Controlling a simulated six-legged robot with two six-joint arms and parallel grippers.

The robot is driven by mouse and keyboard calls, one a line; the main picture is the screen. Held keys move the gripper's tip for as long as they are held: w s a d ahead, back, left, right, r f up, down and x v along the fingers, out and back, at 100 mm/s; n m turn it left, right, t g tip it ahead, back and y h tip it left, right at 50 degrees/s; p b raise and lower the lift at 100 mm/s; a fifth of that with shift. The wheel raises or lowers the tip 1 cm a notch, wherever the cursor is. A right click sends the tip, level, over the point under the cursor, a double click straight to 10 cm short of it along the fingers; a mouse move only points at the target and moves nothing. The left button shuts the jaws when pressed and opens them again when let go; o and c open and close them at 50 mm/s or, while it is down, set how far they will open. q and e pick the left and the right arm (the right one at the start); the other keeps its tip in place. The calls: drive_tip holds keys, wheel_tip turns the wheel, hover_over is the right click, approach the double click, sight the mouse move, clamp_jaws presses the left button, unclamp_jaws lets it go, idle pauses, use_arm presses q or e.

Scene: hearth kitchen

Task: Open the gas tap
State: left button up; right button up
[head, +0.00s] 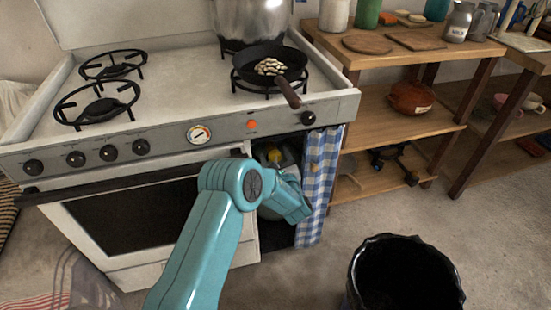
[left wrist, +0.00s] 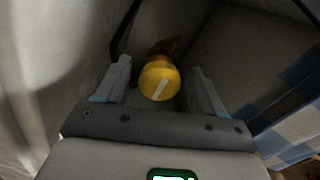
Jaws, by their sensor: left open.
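The gas tap is a round yellow knob (left wrist: 160,82) with a pale stripe that runs slantwise, lower left to upper right. In the head view the yellow tap (head: 274,155) shows small, on a grey gas bottle (head: 288,158) in the dark space under the stove's right end. My left gripper (left wrist: 160,67) is open, with one finger on each side of the knob and gaps on both sides. I cannot tell whether the fingertips reach past the knob's face. In the head view my left arm hides part of the bottle. My right gripper is not in view.
A blue checked curtain (head: 318,185) hangs right beside the opening. The white oven door (head: 125,215) is to the left. A pan (head: 270,62) with pale pieces sits on the stove's right burner. A black bin (head: 405,280) stands on the floor at front right.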

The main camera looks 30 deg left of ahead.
use_arm(q)
drive_tip(key=c, duration=1.1)
drive_tip(key=shift+o, duration=0.2)
